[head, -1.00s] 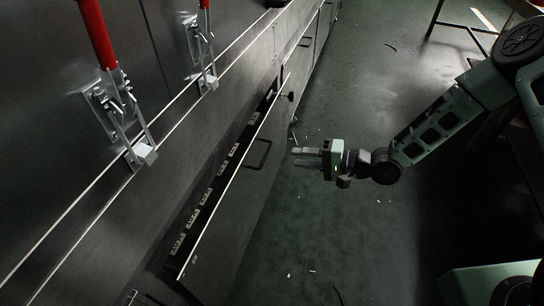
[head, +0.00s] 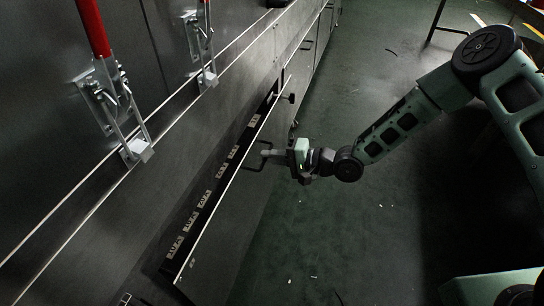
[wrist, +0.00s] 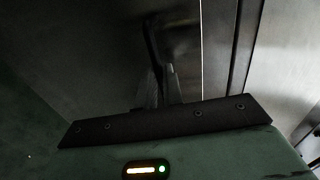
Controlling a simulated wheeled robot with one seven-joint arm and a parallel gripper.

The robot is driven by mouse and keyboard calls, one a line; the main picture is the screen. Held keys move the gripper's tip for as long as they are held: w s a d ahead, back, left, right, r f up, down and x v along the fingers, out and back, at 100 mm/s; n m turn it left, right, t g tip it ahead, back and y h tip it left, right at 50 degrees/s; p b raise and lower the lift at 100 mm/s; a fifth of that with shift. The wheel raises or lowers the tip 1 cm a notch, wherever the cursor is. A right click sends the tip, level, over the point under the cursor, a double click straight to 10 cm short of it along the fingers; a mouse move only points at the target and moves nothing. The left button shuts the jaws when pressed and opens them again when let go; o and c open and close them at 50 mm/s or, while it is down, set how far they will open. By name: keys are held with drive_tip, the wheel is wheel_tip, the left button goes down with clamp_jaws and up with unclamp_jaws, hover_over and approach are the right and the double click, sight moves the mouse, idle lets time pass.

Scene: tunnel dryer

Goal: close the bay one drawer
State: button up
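The bay one drawer (head: 226,232) is partly open in the head view, its long grey front standing out from the dryer wall. A row of pale labelled pieces (head: 204,198) shows in the dark gap behind its front. The drawer's dark bar handle (head: 258,164) is on the front's outer face; it shows dimly in the wrist view (wrist: 153,42). My gripper (head: 268,154) is at the handle, its fingertips overlapping it in the head view. In the wrist view the two fingers (wrist: 160,88) are close together with the handle at their tips. Whether they grip it is too dark to tell.
Red-handled toggle clamps (head: 94,28) stand on the dryer wall at the upper left. A dark knob (head: 291,97) sticks out farther along the row of fronts. The green floor (head: 390,215) to the right is open, with small scraps. A table leg (head: 436,22) stands at the back.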

sight(255, 153)
drive_tip(key=shift+r+b+x, duration=0.2)
drive_tip(key=shift+r+x, duration=0.05)
drive_tip(key=shift+x, duration=0.85)
drive_tip(key=shift+r+b+x, duration=0.15)
drive_tip(key=shift+r+x, duration=0.05)
drive_tip(key=shift+x, duration=0.85)
clamp_jaws()
drive_tip(key=o, duration=0.6)
unclamp_jaws()
drive_tip(key=shift+a, duration=0.2)
drive_tip(key=p+v, duration=0.3)
drive_tip(key=v, duration=1.4)
drive_tip(key=shift+d+p, duration=0.3)
drive_tip(key=shift+p, duration=0.1)
